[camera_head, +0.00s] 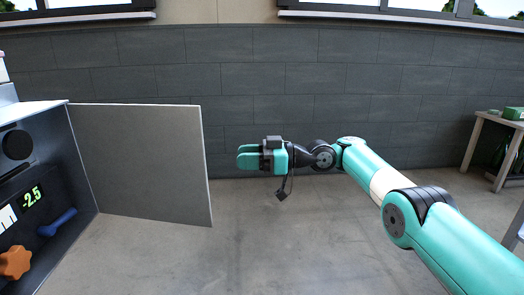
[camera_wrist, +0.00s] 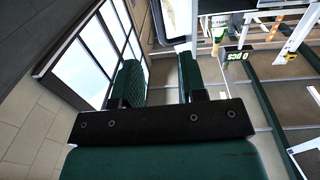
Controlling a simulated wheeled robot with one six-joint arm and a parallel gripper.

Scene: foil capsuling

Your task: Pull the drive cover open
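The drive cover (camera_head: 140,160) looks to be the flat grey panel at the left in the head view. It stands swung out from the right edge of the dark machine housing (camera_head: 85,185), and the inside of the housing shows. My gripper (camera_head: 243,157) is in mid-air to the right of the panel's free edge, with a visible gap between them in the picture. In the wrist view its two green fingers stand apart with nothing between them, so my gripper (camera_wrist: 160,72) is open and empty. I cannot make out the cover in the wrist view.
Inside the housing are an orange knob (camera_head: 15,262), a blue handle (camera_head: 57,222) and a lit display (camera_head: 31,196) reading about -2.5. A table (camera_head: 498,121) stands at the far right. The grey floor (camera_head: 290,240) between is clear, with a dark wall (camera_head: 290,85) behind.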

